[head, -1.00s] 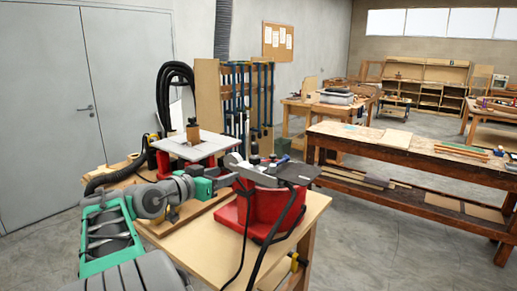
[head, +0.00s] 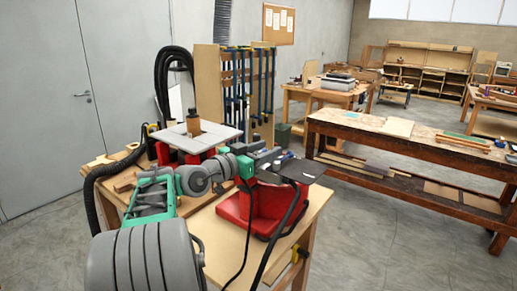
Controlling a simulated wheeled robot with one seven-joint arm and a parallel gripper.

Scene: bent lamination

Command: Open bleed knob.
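My arm reaches from the lower left toward a red machine (head: 262,212) with a flat dark top plate (head: 303,169) on the wooden bench (head: 218,246). My gripper (head: 266,158) is at the arm's far end, just behind and left of the dark plate. It is small and merges with dark and blue parts there, so I cannot tell whether its fingers are apart or touch anything. I cannot make out a bleed knob; it is too small or hidden behind the arm and machine.
A second machine with a pale square table (head: 193,138) stands behind my arm. Black cables hang over the red machine's front. A clamp rack (head: 250,90) stands behind. A long wooden workbench (head: 400,140) is to the right, with open floor (head: 400,235) in front.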

